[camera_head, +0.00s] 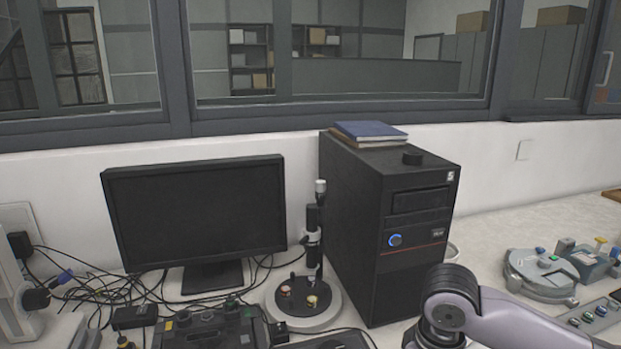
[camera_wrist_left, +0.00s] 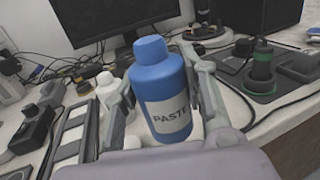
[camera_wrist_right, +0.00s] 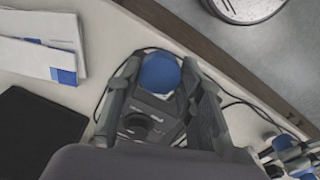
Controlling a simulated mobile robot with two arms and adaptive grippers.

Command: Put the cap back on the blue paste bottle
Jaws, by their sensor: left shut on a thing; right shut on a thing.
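In the left wrist view, the blue paste bottle (camera_wrist_left: 165,92) stands upright between the fingers of my left gripper (camera_wrist_left: 160,70), which is shut on it. Its white label reads PASTE. A narrower blue top (camera_wrist_left: 150,48) shows above its shoulder; I cannot tell whether this is the bare neck. In the right wrist view, a round blue cap (camera_wrist_right: 160,74) sits between the fingertips of my right gripper (camera_wrist_right: 161,82), which is shut on it. The cap is apart from the bottle as far as I can see. The head view shows neither gripper, bottle nor cap.
A black device with a dial (camera_wrist_right: 137,126) lies below the cap. Papers (camera_wrist_right: 40,48) and a dark flat panel (camera_wrist_right: 38,128) lie left of it, the bench edge (camera_wrist_right: 215,65) right. Small white bottles (camera_wrist_left: 106,84) stand beside my left gripper. A monitor (camera_head: 196,210) and computer tower (camera_head: 350,235) stand behind.

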